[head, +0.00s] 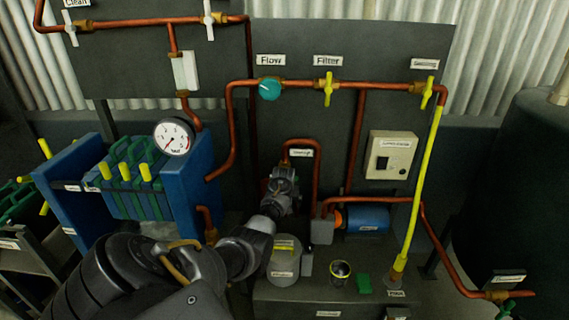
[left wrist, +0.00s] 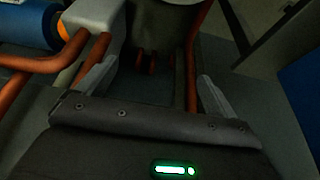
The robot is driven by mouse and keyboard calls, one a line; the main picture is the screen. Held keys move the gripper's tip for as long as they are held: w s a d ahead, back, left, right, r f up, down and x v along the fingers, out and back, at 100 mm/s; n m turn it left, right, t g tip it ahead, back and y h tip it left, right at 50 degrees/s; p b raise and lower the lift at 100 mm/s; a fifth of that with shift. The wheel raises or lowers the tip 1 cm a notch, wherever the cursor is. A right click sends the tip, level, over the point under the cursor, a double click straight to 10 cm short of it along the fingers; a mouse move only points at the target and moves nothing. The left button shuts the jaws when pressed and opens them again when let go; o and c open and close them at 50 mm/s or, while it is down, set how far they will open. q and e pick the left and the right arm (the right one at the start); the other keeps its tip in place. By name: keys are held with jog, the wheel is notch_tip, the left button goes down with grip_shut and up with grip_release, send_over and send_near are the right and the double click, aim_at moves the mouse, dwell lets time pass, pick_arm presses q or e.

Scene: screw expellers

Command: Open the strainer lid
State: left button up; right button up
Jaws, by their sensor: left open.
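A grey canister with a light round lid (head: 285,242) and a yellow handle (head: 284,249) stands on the dark bench; it looks like the strainer, though its label is too small to read. The lid looks closed. My left arm comes in from the lower left and passes close by the canister's left side. My left gripper (head: 283,185) is above and behind the lid, near a bent copper pipe. In the left wrist view its two fingers (left wrist: 152,88) are apart, with nothing clearly held between them. My right gripper is in neither view.
A grey pump block (head: 322,231) and blue motor (head: 366,218) stand right of the canister. A copper pipe (head: 316,175) rises close to my left gripper. A small cup (head: 340,270) and green block (head: 364,284) sit on the bench. A blue filter press (head: 190,185) is at left.

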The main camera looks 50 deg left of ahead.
pick_arm(q)
jog(key=v, duration=0.3)
jog(key=shift+s+d+r, duration=0.1)
jog(key=shift+d+r, duration=0.05)
jog(key=shift+r, duration=0.2)
dwell(0.3)
